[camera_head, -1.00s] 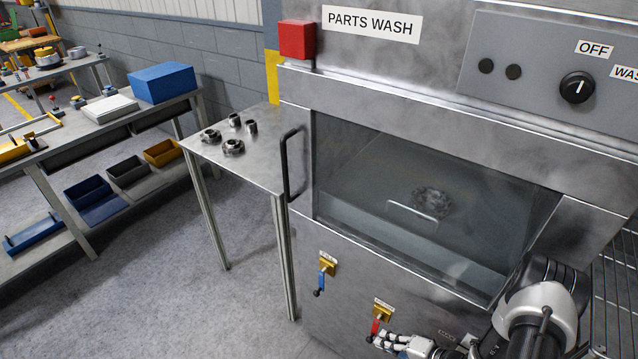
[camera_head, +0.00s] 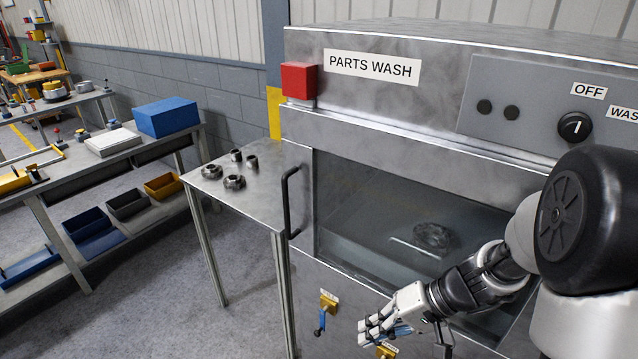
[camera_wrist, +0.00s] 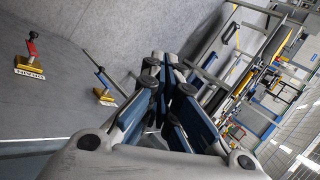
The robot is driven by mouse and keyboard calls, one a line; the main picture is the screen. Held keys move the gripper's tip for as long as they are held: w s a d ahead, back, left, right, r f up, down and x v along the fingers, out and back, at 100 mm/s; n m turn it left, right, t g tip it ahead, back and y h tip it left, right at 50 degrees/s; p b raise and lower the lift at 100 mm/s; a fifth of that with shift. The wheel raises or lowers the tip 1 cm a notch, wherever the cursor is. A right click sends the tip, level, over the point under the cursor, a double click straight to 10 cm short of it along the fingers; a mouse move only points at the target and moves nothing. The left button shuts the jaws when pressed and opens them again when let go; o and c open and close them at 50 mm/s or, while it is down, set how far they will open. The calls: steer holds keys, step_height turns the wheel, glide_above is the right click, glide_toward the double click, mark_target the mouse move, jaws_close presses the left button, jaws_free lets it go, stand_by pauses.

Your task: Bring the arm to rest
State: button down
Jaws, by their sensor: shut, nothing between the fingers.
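My gripper (camera_head: 372,330) is at the lower middle of the head view, in front of the parts wash cabinet (camera_head: 400,115). Its fingers are together, with nothing between them, and they also show in the wrist view (camera_wrist: 168,95). My arm reaches in from the right and covers the lower right of the cabinet. The fingers point left, above a yellow-based valve (camera_head: 387,351) that is mostly cut off at the picture's bottom. I cannot tell the gap between the gripper and the cabinet front.
A blue-handled valve (camera_head: 321,315) is on the cabinet front, left of my gripper. A black door handle (camera_head: 290,202) sticks out at the cabinet's left. A metal side table (camera_head: 262,185) holds several dark parts. Open floor (camera_head: 150,310) lies left of it.

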steer(key=s+d+r+t+h, duration=0.2)
steer(key=s+r+h, duration=0.2)
steer(key=s+r, duration=0.3)
steer(key=s+d+r+n+t+h, duration=0.1)
steer(key=s+r+h, duration=0.3)
steer(key=s+r, duration=0.4)
steer(key=shift+s+d+r+t+h, duration=0.15)
steer(key=shift+s+d+t+h, duration=0.2)
steer(key=shift+s, duration=0.6)
stand_by(0.4)
